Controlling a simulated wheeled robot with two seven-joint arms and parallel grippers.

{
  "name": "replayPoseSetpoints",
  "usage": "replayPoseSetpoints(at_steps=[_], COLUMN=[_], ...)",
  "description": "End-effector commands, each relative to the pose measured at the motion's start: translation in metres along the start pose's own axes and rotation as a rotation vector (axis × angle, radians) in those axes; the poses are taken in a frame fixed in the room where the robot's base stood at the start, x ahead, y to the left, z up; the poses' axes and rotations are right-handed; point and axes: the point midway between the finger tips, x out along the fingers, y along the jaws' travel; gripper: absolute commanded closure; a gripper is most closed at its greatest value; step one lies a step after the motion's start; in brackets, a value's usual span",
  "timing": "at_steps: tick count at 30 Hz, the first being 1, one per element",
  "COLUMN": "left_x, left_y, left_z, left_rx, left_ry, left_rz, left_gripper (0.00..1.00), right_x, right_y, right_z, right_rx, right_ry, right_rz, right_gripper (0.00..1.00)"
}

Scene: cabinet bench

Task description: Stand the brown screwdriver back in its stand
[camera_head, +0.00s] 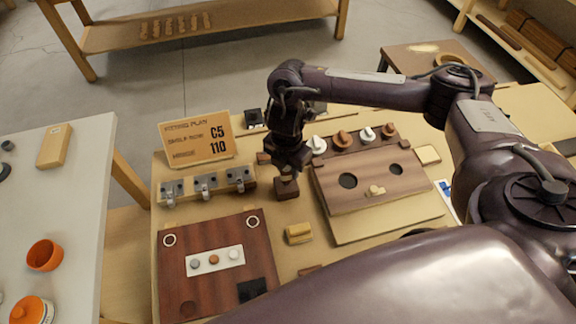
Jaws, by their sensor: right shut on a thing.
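My right gripper (289,163) reaches in from the right and points down over the middle of the bench. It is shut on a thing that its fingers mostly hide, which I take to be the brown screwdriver. A small brown block (287,189), which looks like the stand, sits on the bench directly below the fingers. The fingers and the block nearly overlap in this view, so I cannot tell whether the screwdriver's tip is in the block or above it. My left gripper is not in view.
A brown panel with knobs (372,190) stands close to the right of the block. A row of metal clips (207,184) and a lettered sign (197,138) are to the left.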

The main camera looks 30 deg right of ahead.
Motion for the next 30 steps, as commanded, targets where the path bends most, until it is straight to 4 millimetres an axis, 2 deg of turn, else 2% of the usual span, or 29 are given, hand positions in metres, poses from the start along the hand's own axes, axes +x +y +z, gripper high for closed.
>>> replayPoseSetpoints(at_steps=[30], left_x=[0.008], left_y=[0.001], left_z=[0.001], left_rx=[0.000], left_ry=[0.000], left_rz=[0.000], left_gripper=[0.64], right_x=[0.013], right_y=[0.000], right_z=[0.000], right_rx=[0.000], right_ry=[0.000], right_rz=[0.001], right_gripper=[0.97])
